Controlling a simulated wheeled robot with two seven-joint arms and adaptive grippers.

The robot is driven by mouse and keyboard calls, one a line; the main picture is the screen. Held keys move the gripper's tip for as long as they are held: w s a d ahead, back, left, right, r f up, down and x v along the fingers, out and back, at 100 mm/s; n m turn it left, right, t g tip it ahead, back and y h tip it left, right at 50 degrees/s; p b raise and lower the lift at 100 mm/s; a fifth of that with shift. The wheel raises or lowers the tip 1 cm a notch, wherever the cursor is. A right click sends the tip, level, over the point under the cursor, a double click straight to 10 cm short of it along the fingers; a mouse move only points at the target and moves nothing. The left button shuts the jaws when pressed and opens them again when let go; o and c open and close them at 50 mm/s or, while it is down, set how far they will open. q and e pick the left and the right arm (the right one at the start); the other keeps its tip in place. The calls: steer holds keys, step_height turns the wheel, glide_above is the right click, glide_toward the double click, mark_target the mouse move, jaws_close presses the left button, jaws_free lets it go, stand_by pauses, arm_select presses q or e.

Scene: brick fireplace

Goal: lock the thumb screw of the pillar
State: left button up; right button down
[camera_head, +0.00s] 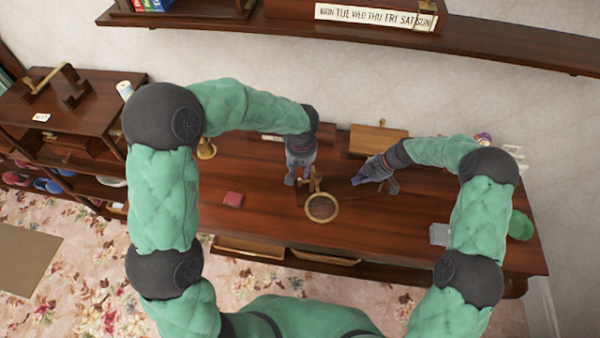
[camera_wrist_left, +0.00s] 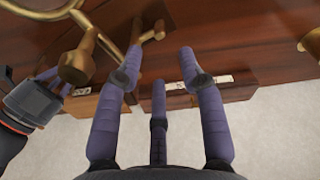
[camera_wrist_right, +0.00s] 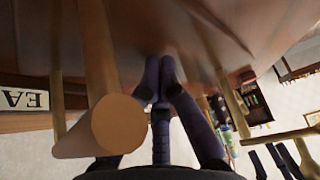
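The brass pillar (camera_head: 315,181) stands on the wooden table behind a round ring lens (camera_head: 321,208). In the left wrist view, a brass knob (camera_wrist_left: 75,66) and rods with a short cross piece (camera_wrist_left: 153,32) show at upper left; which part is the thumb screw is unclear. My left gripper (camera_head: 293,181) is open beside the pillar; its spread fingers (camera_wrist_left: 160,62) show nothing between them. One finger overlaps the brass work; contact is unclear. My right gripper (camera_head: 362,183) is right of the pillar, fingertips (camera_wrist_right: 160,65) together, apparently empty. A thick tan cylinder (camera_wrist_right: 118,123) is close to its camera.
A red box (camera_head: 233,199) and bell (camera_head: 207,149) are to the left. A wooden box (camera_head: 378,139) stands behind. A grey block (camera_head: 439,234) and green bowl (camera_head: 521,226) are to the right. The table's front centre-right is clear. A wall shelf (camera_head: 480,38) runs above.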

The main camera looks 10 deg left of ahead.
arm_select(q)
steer(key=shift+s+r, duration=0.1)
steer(key=shift+r, duration=0.5)
steer(key=shift+o, duration=0.5)
steer(key=s+a+f+n+g+h, duration=0.2)
steer(key=s+a+f+n+g, duration=0.1)
steer(key=s+f, duration=0.1)
steer(key=n+t+h, duration=0.6)
steer(key=n+h, duration=0.5)
steer(key=n, duration=0.3)
glide_toward(303, 181)
steer(key=x, duration=0.7)
steer(key=shift+w+d+f, duration=0.2)
steer(key=shift+w+f, duration=0.05)
